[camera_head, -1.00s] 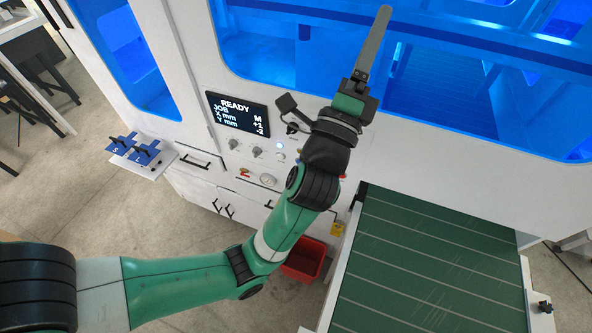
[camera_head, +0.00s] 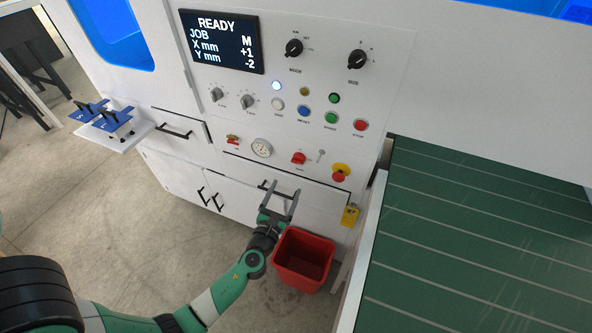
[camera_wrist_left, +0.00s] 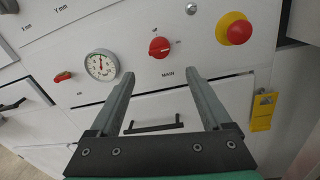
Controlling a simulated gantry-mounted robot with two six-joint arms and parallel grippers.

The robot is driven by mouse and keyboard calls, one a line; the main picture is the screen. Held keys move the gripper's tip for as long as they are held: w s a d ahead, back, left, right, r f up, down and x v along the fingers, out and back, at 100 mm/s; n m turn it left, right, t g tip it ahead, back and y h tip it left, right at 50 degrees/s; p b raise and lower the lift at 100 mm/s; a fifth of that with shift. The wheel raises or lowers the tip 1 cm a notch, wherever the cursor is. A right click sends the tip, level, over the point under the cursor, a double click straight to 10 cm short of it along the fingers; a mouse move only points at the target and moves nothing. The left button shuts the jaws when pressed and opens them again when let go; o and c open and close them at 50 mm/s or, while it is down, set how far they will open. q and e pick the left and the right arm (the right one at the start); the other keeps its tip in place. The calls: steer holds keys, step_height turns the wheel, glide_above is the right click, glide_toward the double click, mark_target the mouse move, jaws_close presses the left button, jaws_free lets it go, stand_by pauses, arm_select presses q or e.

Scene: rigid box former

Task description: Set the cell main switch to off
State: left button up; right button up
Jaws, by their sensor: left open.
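The main switch is a red rotary knob (camera_head: 298,158) low on the white front panel, right of a round gauge. My left gripper (camera_head: 282,190) is open and empty, below the knob in the head view, in front of the drawer handle. In the wrist view its two fingers (camera_wrist_left: 160,76) point up towards the knob, one on each side below it, apart from it. My right gripper is not in view.
A red emergency button on yellow (camera_head: 340,172) is right of the switch, the gauge (camera_head: 261,148) and a small red valve (camera_head: 233,139) left. A yellow tag (camera_head: 350,214) hangs at right. A red bin (camera_head: 303,258) stands below, beside a green conveyor (camera_head: 470,240).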

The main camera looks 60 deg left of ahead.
mark_target(298, 160)
arm_select(q)
steer(key=b+x, duration=0.2)
steer(key=x, duration=0.9)
steer(key=shift+b, duration=0.4)
steer(key=shift+c, duration=0.2)
jaws_close()
